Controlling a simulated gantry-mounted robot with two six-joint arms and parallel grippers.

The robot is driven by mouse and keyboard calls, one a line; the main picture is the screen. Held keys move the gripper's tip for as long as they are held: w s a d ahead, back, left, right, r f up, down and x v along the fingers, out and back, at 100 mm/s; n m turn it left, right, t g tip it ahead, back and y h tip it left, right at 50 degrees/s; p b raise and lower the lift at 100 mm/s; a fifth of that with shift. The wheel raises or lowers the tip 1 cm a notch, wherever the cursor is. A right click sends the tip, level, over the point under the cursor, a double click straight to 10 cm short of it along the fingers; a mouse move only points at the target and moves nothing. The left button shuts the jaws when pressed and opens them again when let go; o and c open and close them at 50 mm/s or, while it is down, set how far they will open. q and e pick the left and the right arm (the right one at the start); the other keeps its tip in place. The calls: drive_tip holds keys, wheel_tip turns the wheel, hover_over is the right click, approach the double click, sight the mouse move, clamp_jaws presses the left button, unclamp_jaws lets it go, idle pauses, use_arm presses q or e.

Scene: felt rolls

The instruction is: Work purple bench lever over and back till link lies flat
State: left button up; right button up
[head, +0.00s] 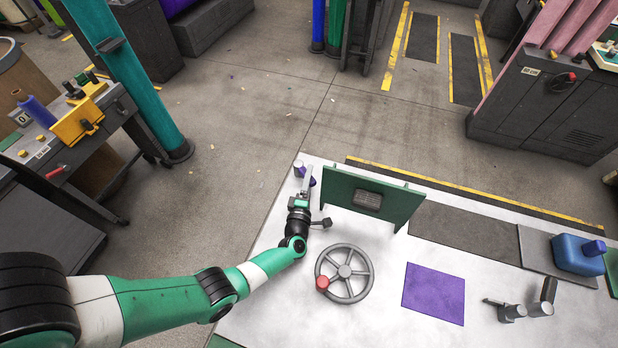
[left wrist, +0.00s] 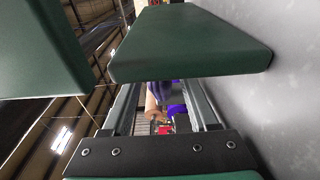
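The purple bench lever (head: 312,182) stands at the far left corner of the white bench (head: 290,270), mostly hidden by my left gripper (head: 306,178). Only small purple parts show beside the fingers in the head view. In the left wrist view, the two grey fingers of my left gripper (left wrist: 165,108) stand apart. Purple (left wrist: 164,88) shows in the gap between them; I cannot tell whether they touch it. The link is not clearly visible. My right gripper is not in view.
A green upright panel (head: 385,205) stands just right of my left gripper. A handwheel (head: 358,252) with a red knob lies nearer. A purple pad (head: 433,293), metal fitting (head: 512,312) and blue block (head: 575,257) are further right. Green slabs (left wrist: 190,45) crowd the wrist view.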

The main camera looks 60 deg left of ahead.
use_arm(q)
drive_tip(key=shift+r, duration=0.1)
wheel_tip(320, 180, up, 5)
drive_tip(key=p, duration=0.3)
drive_tip(key=shift+s+d+f+p, duration=0.15)
drive_tip(key=shift+f+p, duration=0.05)
drive_tip(key=shift+p, duration=0.15)
wheel_tip(320, 180, up, 7)
drive_tip(key=s+d+p, duration=0.2)
drive_tip(key=s+p, duration=0.1)
drive_tip(key=p, duration=0.2)
drive_tip(key=r+p+v, duration=0.1)
drive_tip(key=p+v, duration=0.1)
drive_tip(key=v, duration=0.8)
drive_tip(key=shift+s, duration=0.15)
drive_tip(key=shift+r, duration=0.1)
